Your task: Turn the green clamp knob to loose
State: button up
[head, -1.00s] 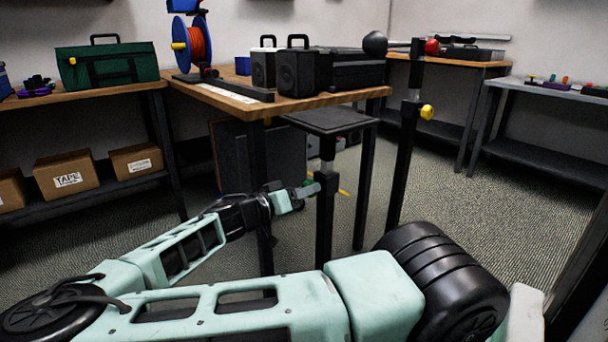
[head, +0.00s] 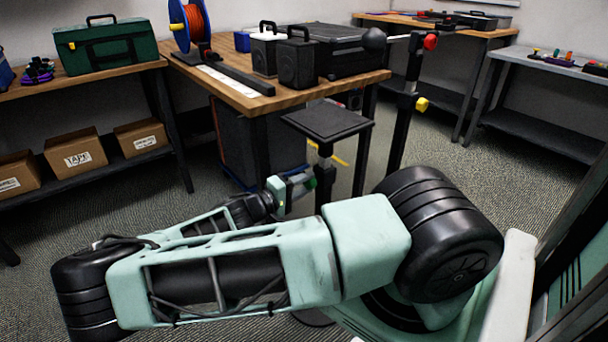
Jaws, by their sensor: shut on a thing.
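The green clamp knob (head: 311,184) is a small dark green spot on the post of a low stand with a square black top (head: 327,121). My gripper (head: 302,182) reaches the post from the left and is shut on the green knob. The fingers cover most of the knob, so its turned position cannot be read. The lower part of the post is hidden behind my arm.
A wooden table (head: 222,86) with black cases and a cable reel (head: 190,25) stands behind the stand. To the right is a black post with a yellow knob (head: 422,104) and a red knob (head: 430,41). A shelf with boxes (head: 75,153) is at left.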

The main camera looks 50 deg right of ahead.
jog(key=shift+n+p, duration=1.15)
jog(key=shift+n, duration=0.45)
jog(key=o, duration=1)
jog(key=shift+a, duration=0.15)
jog(key=v, duration=1.7)
jog(key=shift+a, duration=0.15)
jog(key=shift+f, duration=0.1)
